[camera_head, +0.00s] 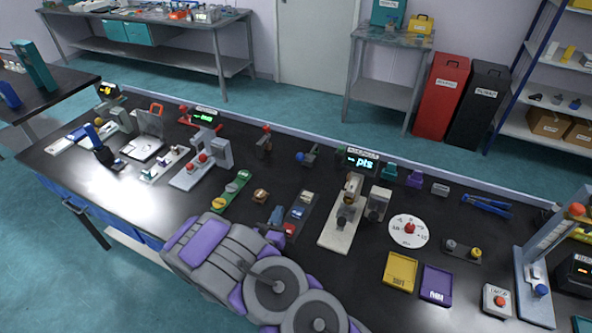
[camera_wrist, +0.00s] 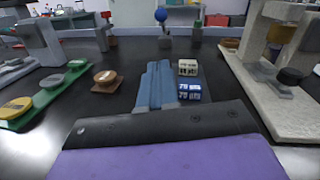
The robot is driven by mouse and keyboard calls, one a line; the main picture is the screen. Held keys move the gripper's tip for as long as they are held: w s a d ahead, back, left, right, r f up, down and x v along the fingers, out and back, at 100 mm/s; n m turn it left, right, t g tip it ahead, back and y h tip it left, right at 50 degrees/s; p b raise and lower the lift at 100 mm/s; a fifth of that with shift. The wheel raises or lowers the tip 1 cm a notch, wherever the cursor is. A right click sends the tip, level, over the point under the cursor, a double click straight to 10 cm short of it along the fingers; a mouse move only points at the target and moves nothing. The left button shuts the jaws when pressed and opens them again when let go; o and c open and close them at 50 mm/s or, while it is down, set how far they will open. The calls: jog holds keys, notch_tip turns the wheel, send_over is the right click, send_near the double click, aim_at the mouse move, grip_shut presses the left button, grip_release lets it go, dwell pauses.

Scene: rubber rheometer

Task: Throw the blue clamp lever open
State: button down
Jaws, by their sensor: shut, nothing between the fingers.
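The blue clamp lever shows as a blue ball knob (camera_head: 300,157) on a small dark clamp post at the back of the black bench. In the wrist view its blue ball (camera_wrist: 161,14) stands near the top edge, beyond my fingers. My gripper (camera_head: 277,212) is at the bench's front side, well short of the lever. In the wrist view its two blue fingers (camera_wrist: 160,70) lie together, shut and empty, pointing toward the clamp. The clamp's lower details are small and hard to make out.
A red-knobbed clamp (camera_head: 266,128) stands left of the blue one, a green-knobbed clamp (camera_wrist: 198,22) right. A dark tray with blue block (camera_wrist: 188,92) and white block (camera_wrist: 188,67) lies beside my fingers. A beige press (camera_head: 335,232) stands right. Bare bench lies before the clamp.

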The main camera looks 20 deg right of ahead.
jog(key=shift+d, duration=0.15)
jog(key=shift+w+d, duration=0.35)
jog(key=b+x, duration=0.3)
jog(key=x, duration=1.6)
jog(key=shift+r, duration=0.1)
jog(key=shift+r, duration=0.2)
